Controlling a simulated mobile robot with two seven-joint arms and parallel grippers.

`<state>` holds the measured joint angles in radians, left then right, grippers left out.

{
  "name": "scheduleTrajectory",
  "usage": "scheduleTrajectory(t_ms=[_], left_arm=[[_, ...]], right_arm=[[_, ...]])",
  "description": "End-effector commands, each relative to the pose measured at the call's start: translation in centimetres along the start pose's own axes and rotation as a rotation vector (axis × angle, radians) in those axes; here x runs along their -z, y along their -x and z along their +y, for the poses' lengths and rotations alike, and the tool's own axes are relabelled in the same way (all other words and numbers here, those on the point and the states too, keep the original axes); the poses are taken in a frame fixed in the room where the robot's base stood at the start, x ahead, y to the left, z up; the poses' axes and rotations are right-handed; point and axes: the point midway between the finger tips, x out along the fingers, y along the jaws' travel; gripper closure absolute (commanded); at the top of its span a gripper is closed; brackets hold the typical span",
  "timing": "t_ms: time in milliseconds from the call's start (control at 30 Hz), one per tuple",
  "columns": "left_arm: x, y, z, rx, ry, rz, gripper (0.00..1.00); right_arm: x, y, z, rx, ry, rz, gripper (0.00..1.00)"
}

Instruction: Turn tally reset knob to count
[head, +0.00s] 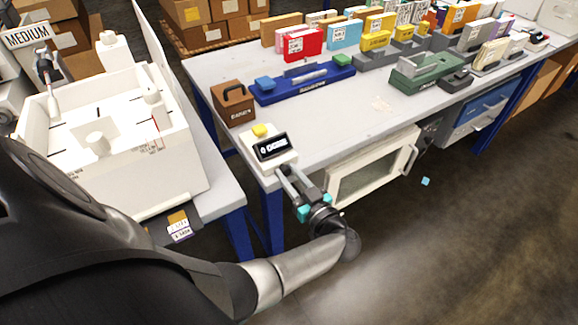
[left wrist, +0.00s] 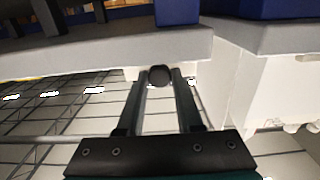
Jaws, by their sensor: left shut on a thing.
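The tally counter (head: 283,159) is a small white box at the near left corner of the grey table. It has a yellow button (head: 260,130) on top and a black display (head: 271,146) with white characters too small to read surely. My left gripper (head: 286,176) reaches up to the counter's near side, fingers pointing at it. In the left wrist view a round black knob (left wrist: 160,75) sits between the fingertips, and the gripper is shut on it. The knob's pointer and markings cannot be made out. My right gripper is not in view.
A brown box with a handle (head: 234,104) and a blue tool (head: 300,82) stand behind the counter. A white cabinet with a window (head: 372,170) is under the table edge, right of my gripper. A white open bin (head: 182,160) stands on the left table.

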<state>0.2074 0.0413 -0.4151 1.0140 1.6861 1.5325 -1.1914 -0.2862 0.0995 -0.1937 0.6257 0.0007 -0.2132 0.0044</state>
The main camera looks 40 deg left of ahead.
Motion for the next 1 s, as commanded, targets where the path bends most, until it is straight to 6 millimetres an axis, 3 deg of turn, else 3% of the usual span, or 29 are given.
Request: scheduleTrajectory(t_ms=[100, 367, 700, 1000], left_arm=[[0.0, -0.01, 0.0, 0.0, 0.0, 0.0, 1.0], [-0.02, 0.0, -0.02, 0.001, 0.01, -0.001, 1.0], [-0.06, 0.03, -0.06, 0.001, 0.22, -0.001, 1.0], [0.01, -0.02, -0.07, 0.0, 0.25, 0.001, 1.0]], right_arm=[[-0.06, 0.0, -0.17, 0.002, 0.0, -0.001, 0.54], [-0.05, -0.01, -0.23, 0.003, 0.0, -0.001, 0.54], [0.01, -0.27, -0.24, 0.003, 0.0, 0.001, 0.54], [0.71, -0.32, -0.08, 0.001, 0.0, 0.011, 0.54]])
